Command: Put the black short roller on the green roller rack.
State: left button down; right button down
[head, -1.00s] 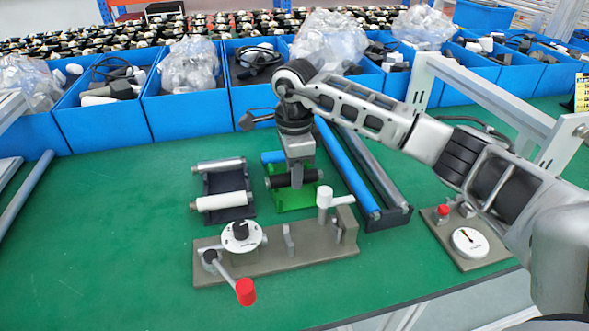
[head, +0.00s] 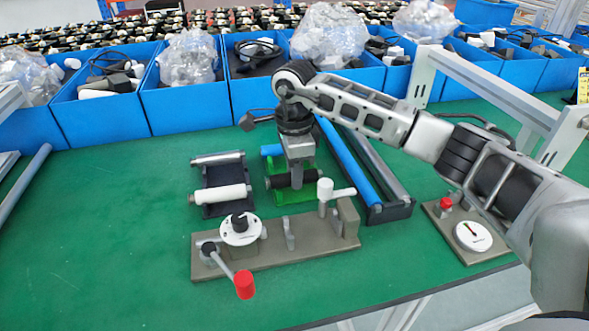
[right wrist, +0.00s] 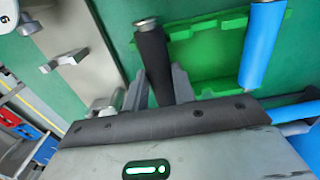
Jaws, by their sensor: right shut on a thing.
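The black short roller (head: 283,181) lies level at the near side of the green roller rack (head: 284,200). My right gripper (head: 298,181) points down over the rack and is shut on the black roller. In the right wrist view the black roller (right wrist: 152,62) is between the fingers (right wrist: 158,85), along one edge of the green rack (right wrist: 205,52). Whether it is fully seated there cannot be told. A blue short roller (right wrist: 262,45) lies at the rack's opposite side; its end also shows in the head view (head: 270,150). My left gripper is not in view.
A black rack (head: 209,178) with a grey and a white roller stands left. A fixture (head: 275,246) with a red-knobbed crank stands in front. A long rack (head: 390,213) with blue and grey rollers stands right. Blue bins (head: 187,108) line the back.

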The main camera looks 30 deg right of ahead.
dwell(0.3)
jog(key=shift+f+b, duration=0.3)
jog(key=shift+f, duration=0.05)
jog(key=shift+f, duration=0.2)
dwell(0.4)
jog(key=c, duration=1.1)
grip_release()
jog(key=shift+o, duration=0.2)
